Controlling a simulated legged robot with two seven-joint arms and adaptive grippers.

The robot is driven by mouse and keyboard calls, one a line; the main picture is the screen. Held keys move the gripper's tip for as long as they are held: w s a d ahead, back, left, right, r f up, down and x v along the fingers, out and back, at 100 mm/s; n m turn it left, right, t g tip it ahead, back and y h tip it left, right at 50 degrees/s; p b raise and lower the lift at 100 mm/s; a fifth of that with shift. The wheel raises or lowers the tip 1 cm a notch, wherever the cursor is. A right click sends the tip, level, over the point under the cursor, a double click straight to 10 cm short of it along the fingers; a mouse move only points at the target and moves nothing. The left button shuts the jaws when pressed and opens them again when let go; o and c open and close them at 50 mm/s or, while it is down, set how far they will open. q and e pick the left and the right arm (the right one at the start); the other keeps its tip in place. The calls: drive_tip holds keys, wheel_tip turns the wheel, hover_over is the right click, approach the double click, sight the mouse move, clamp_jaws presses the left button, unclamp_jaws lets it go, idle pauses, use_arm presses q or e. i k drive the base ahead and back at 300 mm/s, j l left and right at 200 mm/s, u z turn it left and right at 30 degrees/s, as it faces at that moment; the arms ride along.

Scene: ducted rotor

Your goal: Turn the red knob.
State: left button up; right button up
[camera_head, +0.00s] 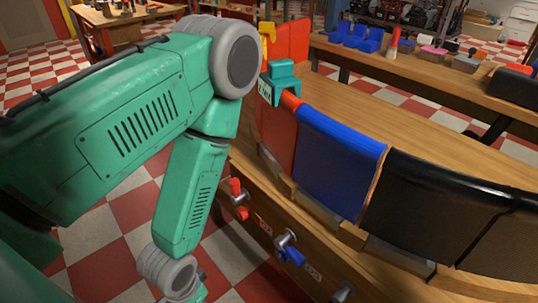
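The red knob (236,188) sits on the front face of a wooden bench, on a metal stem. It is just right of my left forearm, and nothing is touching it that I can see. My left arm comes in from the left, bends at the elbow and reaches down to the bottom edge. Its wrist is low, left of and below the red knob. The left gripper's fingers are out of the picture. My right gripper is not in view.
A blue knob (291,256) is on the same face, lower right. Red, blue (338,160) and black (430,205) panels rise above the knobs. A wooden bench (420,75) with blue bins stands behind. Checkered floor shows beside my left arm.

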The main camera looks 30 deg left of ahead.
sight(241, 213)
drive_tip(key=k+j+u, duration=0.1)
drive_tip(key=j+u, duration=0.15)
drive_tip(key=u, duration=0.15)
drive_tip(key=k+j+u, duration=0.1)
drive_tip(key=j+u, duration=0.15)
drive_tip(key=u, duration=0.2)
drive_tip(key=i+j+z, duration=0.1)
drive_tip(key=z, duration=0.15)
drive_tip(key=i+j+z, duration=0.1)
drive_tip(key=j+z, duration=0.15)
drive_tip(key=j, duration=0.1)
